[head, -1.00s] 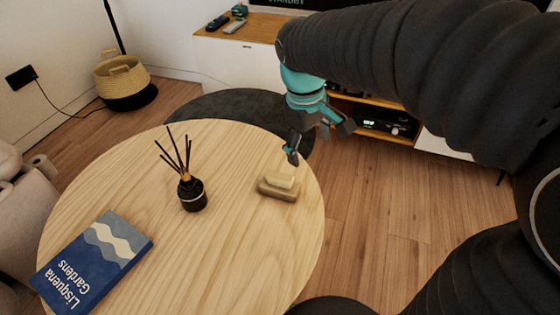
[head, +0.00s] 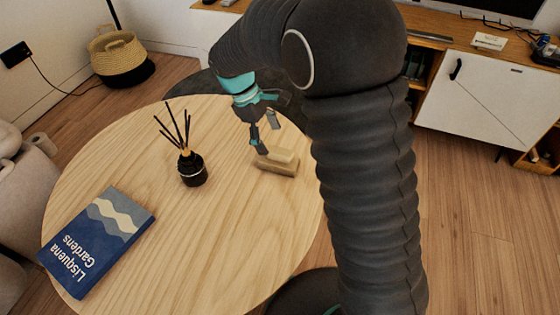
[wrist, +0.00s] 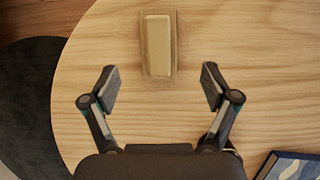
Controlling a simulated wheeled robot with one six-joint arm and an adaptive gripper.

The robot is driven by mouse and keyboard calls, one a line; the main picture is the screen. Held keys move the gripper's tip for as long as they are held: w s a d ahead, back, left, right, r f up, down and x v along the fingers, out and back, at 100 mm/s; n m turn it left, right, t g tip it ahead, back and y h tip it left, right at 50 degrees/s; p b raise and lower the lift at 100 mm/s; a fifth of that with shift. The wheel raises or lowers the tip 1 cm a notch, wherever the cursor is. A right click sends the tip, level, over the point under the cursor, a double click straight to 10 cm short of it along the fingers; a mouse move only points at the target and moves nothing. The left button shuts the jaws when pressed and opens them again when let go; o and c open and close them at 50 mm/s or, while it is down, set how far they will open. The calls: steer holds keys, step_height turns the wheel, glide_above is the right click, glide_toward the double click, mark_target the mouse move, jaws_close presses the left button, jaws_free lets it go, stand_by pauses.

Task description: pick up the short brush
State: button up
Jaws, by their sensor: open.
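The short brush (head: 281,162) looks like a small block with a pale upper part on a brown base. It lies on the round wooden table (head: 225,225), near the edge by my arm. In the wrist view the brush (wrist: 158,47) is upper centre, lengthwise up the picture, beyond my fingertips and roughly in line with the gap between them. My gripper (head: 264,132) is open and empty above the brush's far-left end in the head view. Both fingers of my gripper (wrist: 162,84) show spread in the wrist view. Whether they touch anything is unclear, but no contact shows.
A black reed diffuser (head: 192,170) stands left of the brush. A blue book (head: 97,240) lies at the table's left front; its corner shows in the wrist view (wrist: 290,167). Bare tabletop lies between them. A white cabinet (head: 483,100) stands behind.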

mark_target(283, 159)
steer(key=shift+d+x, duration=0.2)
steer(key=shift+x, duration=4.2)
steer(key=shift+r, duration=0.15)
steer(key=c, duration=1.3)
